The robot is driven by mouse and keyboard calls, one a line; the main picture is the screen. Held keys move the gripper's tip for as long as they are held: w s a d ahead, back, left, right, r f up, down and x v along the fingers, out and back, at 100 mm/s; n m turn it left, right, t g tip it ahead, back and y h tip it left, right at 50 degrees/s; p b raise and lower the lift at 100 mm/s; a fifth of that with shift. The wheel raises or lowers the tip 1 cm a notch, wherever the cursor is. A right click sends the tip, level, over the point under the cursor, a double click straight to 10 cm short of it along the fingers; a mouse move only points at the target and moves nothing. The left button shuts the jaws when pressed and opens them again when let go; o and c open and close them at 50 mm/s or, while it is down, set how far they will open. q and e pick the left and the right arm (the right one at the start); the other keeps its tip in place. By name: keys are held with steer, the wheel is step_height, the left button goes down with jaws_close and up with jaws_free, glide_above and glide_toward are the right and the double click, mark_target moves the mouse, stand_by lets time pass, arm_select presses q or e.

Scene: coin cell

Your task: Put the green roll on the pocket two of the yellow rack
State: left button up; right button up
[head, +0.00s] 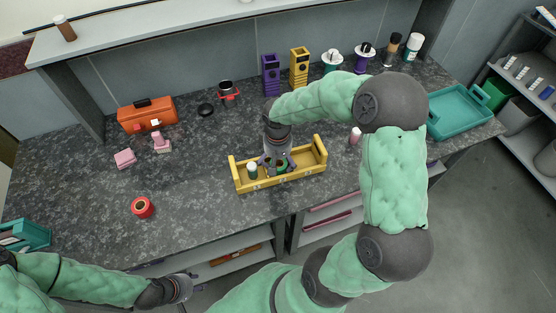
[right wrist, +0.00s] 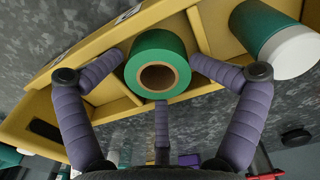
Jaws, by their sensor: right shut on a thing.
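The yellow rack (head: 300,177) stands near the front edge of the counter, and it fills much of the right wrist view (right wrist: 38,103). The green roll (right wrist: 155,62) has a brown core and sits between the fingers of my right gripper (right wrist: 158,68), which is shut on it. In the head view the roll (head: 281,169) and my right gripper (head: 278,162) are at the rack's middle compartment, between dividers. I cannot tell whether the roll touches the rack floor. My left gripper (head: 182,288) is low, in front of the counter, far from the rack; its fingers are unclear.
A green bottle with a white cap (head: 252,171) stands in the rack's left compartment, beside the roll. A red roll (head: 142,207) lies on the counter to the left. A teal tray (head: 460,110) is farther right.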

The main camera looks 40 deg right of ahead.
stand_by(0.6)
steer(key=shift+r, duration=0.1)
steer(key=shift+r, duration=0.2)
step_height(320, 180, up, 13)
steer(key=p, duration=0.5)
steer(key=shift+w, duration=0.1)
